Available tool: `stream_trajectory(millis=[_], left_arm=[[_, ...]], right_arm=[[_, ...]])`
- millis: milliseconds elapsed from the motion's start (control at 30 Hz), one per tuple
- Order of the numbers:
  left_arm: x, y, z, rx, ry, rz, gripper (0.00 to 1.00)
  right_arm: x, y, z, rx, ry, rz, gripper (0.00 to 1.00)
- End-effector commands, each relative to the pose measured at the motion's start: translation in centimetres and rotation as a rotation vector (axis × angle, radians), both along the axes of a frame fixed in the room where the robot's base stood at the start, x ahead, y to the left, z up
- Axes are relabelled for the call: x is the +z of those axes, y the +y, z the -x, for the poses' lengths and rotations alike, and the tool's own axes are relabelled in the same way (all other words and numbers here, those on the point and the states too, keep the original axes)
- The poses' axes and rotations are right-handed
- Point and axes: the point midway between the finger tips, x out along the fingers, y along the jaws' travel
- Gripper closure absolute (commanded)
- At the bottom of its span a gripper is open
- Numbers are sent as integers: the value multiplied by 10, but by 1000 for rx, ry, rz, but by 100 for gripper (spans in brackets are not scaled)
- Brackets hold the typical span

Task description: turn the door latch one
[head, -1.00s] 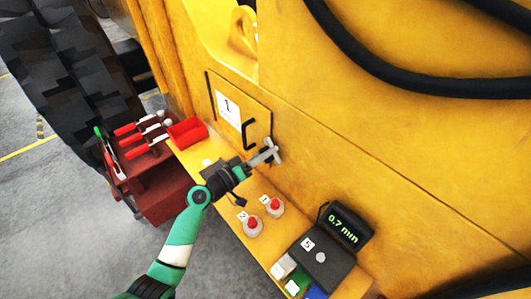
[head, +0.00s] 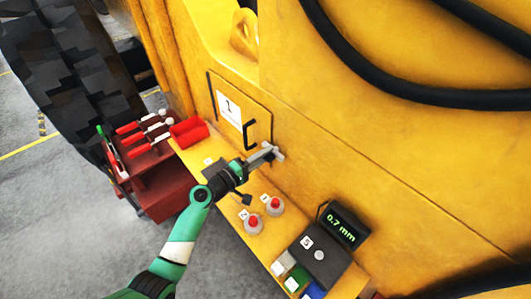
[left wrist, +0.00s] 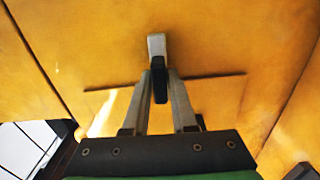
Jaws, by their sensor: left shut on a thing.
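The yellow door (head: 240,93) carries a white label marked 1 and a black bar handle (head: 250,136). Its latch (head: 278,152) is a small grey piece at the door's lower right. My left gripper (head: 264,157) reaches it from below left. In the left wrist view, the two grey fingers of my left gripper (left wrist: 160,80) are shut on the latch, on either side of its dark part. The latch's pale grey end (left wrist: 156,44) sticks out beyond the fingertips. My right gripper is not in view.
Below the door, a yellow ledge holds two red-topped buttons (head: 250,223) and a dark box (head: 320,253) beside a green-lit display (head: 345,226). A red rack (head: 155,175) with red-handled tools stands left. Black hoses (head: 400,75) cross the upper right.

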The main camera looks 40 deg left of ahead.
Motion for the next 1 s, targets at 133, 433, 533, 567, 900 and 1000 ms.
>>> stream_trajectory(millis=[133,433,533,567,900,1000], left_arm=[[0,0,0,1,2,35,100],[0,0,0,0,3,52,100],[0,0,0,0,3,52,100],[0,0,0,0,3,52,100],[0,0,0,0,3,50,51],[0,0,0,0,3,49,51]], right_arm=[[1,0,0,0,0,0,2],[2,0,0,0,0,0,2],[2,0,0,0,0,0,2],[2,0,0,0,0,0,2],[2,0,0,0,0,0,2],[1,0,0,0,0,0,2]])
